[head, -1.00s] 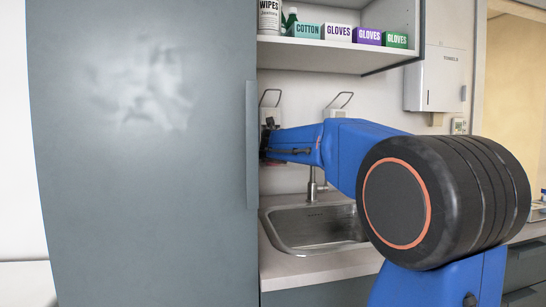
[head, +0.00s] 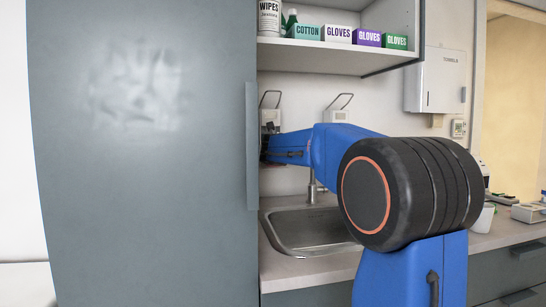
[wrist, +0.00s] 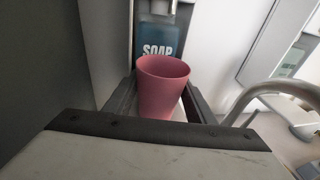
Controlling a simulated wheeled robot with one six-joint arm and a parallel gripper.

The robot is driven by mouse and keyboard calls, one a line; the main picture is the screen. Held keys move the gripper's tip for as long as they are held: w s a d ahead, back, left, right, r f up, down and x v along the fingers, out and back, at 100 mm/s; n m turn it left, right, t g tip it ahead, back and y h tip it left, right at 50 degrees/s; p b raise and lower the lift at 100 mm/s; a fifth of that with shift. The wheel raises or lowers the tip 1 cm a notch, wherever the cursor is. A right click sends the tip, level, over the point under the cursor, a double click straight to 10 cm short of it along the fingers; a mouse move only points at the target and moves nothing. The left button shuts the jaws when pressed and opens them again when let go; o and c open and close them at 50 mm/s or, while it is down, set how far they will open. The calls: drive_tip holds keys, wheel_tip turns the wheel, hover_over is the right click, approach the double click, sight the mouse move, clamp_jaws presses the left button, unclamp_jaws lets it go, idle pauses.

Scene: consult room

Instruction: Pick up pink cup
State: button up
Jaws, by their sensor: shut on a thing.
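The pink cup (wrist: 163,85) stands upright between the two dark fingers of my gripper (wrist: 160,104) in the wrist view. My gripper is shut on it, with one finger on each side, and the cup's open rim faces up. In the head view my arm reaches left to the edge of the tall grey cabinet panel. The cup is not visible there, and most of my gripper is hidden behind that panel's edge.
A blue soap dispenser (wrist: 158,45) is right behind the cup. The grey panel (head: 140,180) blocks the left. A sink (head: 310,232) lies below my arm, and a shelf (head: 325,50) with glove boxes is above. A curved tap (wrist: 275,88) is right of the cup.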

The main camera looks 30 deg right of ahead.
drive_tip(key=shift+r, duration=0.2)
drive_tip(key=shift+s+r, duration=0.15)
drive_tip(key=shift+r, duration=0.3)
drive_tip(key=shift+f+v, duration=0.6)
drive_tip(key=shift+v, duration=3.25)
wheel_tip(320, 180, up, 14)
drive_tip(key=shift+f, duration=0.2)
drive_tip(key=shift+s+a, duration=0.1)
